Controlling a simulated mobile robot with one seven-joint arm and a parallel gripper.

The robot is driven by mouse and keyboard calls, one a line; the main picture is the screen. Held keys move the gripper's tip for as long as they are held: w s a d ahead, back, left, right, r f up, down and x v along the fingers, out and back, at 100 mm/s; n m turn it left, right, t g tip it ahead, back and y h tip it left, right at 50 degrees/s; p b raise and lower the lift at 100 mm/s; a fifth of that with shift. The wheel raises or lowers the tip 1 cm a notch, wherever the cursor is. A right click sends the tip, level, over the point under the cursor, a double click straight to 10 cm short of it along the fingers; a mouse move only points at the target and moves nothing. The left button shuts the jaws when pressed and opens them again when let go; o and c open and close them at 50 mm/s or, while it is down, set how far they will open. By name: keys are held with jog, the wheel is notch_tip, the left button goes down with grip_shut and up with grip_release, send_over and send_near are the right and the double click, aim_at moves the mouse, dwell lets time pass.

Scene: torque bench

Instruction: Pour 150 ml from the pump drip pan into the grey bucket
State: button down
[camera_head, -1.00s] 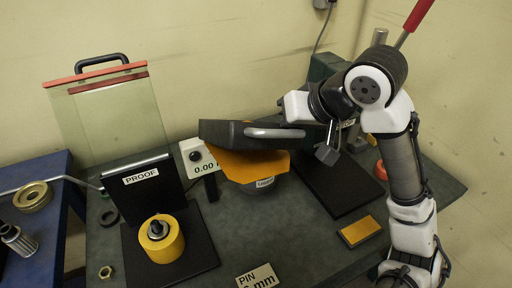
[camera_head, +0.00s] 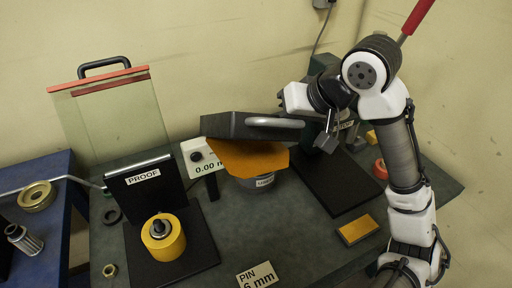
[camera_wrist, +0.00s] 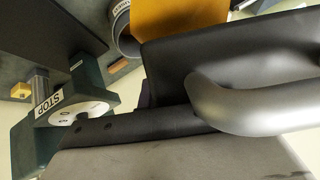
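The pump drip pan (camera_head: 222,126) is a dark, shallow pan with a silver handle (camera_head: 275,122), raised and tilted above the grey bucket. It fills much of the wrist view (camera_wrist: 205,55). An orange area (camera_head: 245,158) spreads from its lower side over the bucket; I cannot tell whether it is liquid or a surface. The grey bucket (camera_head: 262,186), with a partly hidden label, stands on the bench, its mouth mostly covered. My gripper (camera_head: 318,125) is at the pan's right end and appears shut on it; its fingertips are not clear.
A display (camera_head: 205,165) reads about 0.00, its end hidden by the pan. A PROOF stand (camera_head: 145,186) with a yellow cylinder (camera_head: 163,240) is left. A dark plate (camera_head: 335,185), yellow block (camera_head: 357,230) and red knob (camera_head: 380,168) are right. A clear guard (camera_head: 110,120) stands behind.

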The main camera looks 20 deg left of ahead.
jog(key=shift+w+a+r+m+g+h+p, duration=0.15)
jog(key=shift+w+r+g+p, duration=0.35)
jog(key=shift+p, duration=0.75)
jog(key=shift+w+a+r+m+g+h+p, duration=0.15)
jog(key=shift+w+r+g+p, duration=0.35)
jog(key=shift+p, duration=0.7)
jog(key=shift+w+a+r+g, duration=0.1)
jog(key=shift+w+r+g, duration=0.15)
jog(key=shift+w+g, duration=0.05)
jog(key=shift+w+a+f+m+g+h, duration=0.1)
jog(key=shift+w+m+g+h, duration=0.1)
jog(key=shift+w+g, duration=0.2)
jog(key=shift+w+a+f+m+g+h, duration=0.1)
jog(key=shift+w+g+h, duration=0.1)
jog(key=shift+w+g, duration=0.15)
dwell(1.2)
jog(key=shift+w+a+r+g, duration=0.15)
jog(key=shift+w+r+g, duration=0.05)
jog(key=shift+w+g, duration=0.25)
jog(key=shift+w+a+r+g, duration=0.1)
jog(key=shift+w+r+g, duration=0.15)
jog(key=shift+w, duration=0.2)
dwell(0.9)
jog(key=shift+w+a+r+m+g+h, duration=0.1)
jog(key=shift+w+a+m+g+h, duration=0.2)
jog(key=shift+w, duration=0.35)
jog(key=shift+w+a+r+g, duration=0.1)
jog(key=shift+w+g, duration=0.25)
jog(key=shift+w, duration=0.25)
